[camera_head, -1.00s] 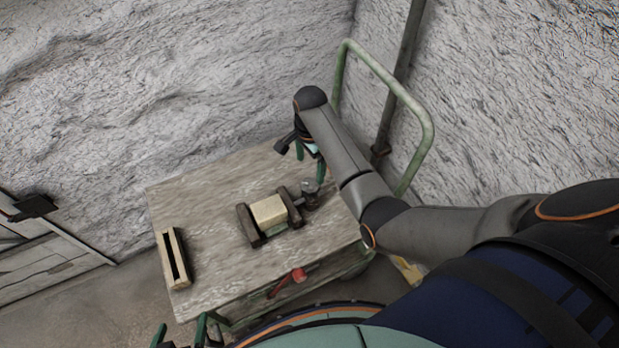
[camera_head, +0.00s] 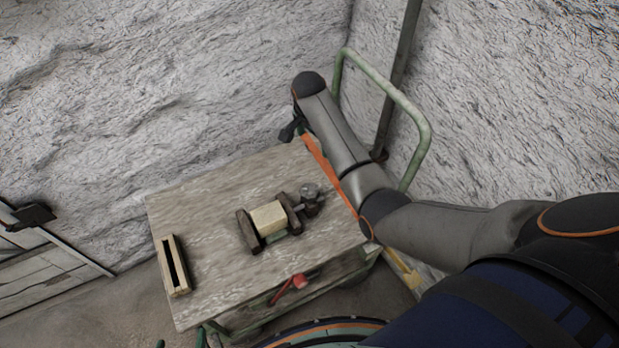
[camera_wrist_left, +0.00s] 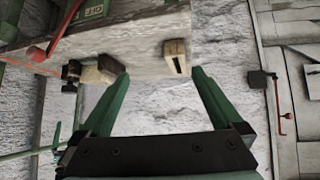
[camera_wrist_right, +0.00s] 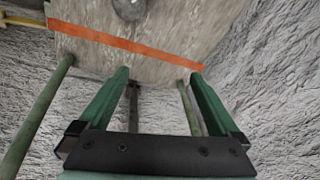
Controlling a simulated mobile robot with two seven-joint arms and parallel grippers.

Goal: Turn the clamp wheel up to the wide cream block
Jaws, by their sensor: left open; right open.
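The clamp (camera_head: 245,228) stands on the table, with the wide cream block (camera_head: 268,217) between its two dark jaws. The grey clamp wheel (camera_head: 311,193) is at its right end; I cannot tell whether the jaw touches the block. The block also shows in the left wrist view (camera_wrist_left: 108,68). A grey round part, likely the wheel (camera_wrist_right: 130,8), is at the top of the right wrist view. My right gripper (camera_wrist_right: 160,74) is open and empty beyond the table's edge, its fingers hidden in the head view. My left gripper (camera_wrist_left: 161,75) is open and empty, off the table's near side.
A slotted wooden block (camera_head: 165,262) lies at the table's left. A red handle (camera_head: 299,281) is at the front edge. An orange strip (camera_wrist_right: 120,43) runs along the right edge. A green rail (camera_head: 424,130) and rough walls stand behind. The table (camera_head: 215,275) is clear around the clamp.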

